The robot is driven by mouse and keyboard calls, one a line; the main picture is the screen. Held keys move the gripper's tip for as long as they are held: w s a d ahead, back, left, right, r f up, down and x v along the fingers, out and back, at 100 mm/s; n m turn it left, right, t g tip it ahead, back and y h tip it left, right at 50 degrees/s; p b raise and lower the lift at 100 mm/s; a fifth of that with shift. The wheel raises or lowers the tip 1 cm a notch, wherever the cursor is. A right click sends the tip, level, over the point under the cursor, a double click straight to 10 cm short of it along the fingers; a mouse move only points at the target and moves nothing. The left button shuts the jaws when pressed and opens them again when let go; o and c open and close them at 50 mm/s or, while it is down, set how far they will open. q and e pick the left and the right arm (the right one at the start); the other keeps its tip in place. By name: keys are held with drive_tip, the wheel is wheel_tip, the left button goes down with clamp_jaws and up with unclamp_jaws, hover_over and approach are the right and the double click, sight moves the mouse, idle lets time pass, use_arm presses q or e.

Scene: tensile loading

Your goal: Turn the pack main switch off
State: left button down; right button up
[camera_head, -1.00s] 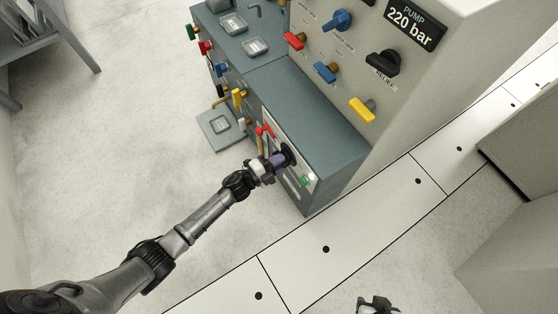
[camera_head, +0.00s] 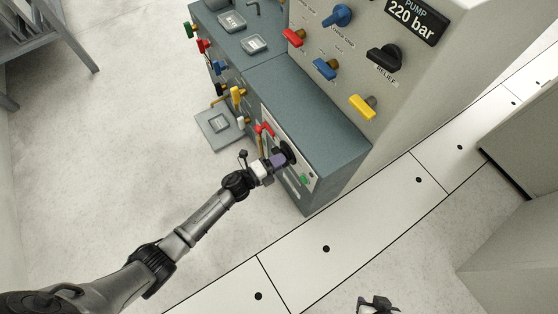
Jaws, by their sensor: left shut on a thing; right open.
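A pale panel (camera_head: 305,163) on the low grey-green cabinet carries a black round switch (camera_head: 289,151), a red lever (camera_head: 264,129) and a small green piece (camera_head: 304,180). Their labels are too small to read, so I take the black switch as the pack main switch. My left gripper (camera_head: 280,160) is shut at this switch, and a purple part shows between wrist and disc. The fingers and the switch's handle are mostly hidden. My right gripper (camera_head: 378,304) is open at the bottom edge, far from the panel.
The upright console holds a red handle (camera_head: 293,38), blue handles (camera_head: 325,69), a yellow handle (camera_head: 362,107), a black relief knob (camera_head: 384,58) and a 220 bar display (camera_head: 411,20). Coloured levers (camera_head: 236,95) line the cabinet's left side. Pale floor lies open at left.

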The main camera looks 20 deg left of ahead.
use_arm(q)
drive_tip(key=c, duration=1)
unclamp_jaws()
drive_tip(key=shift+c, duration=0.2)
drive_tip(key=p+v, duration=0.4)
drive_tip(key=v, duration=1)
drive_tip(key=shift+p, duration=0.4)
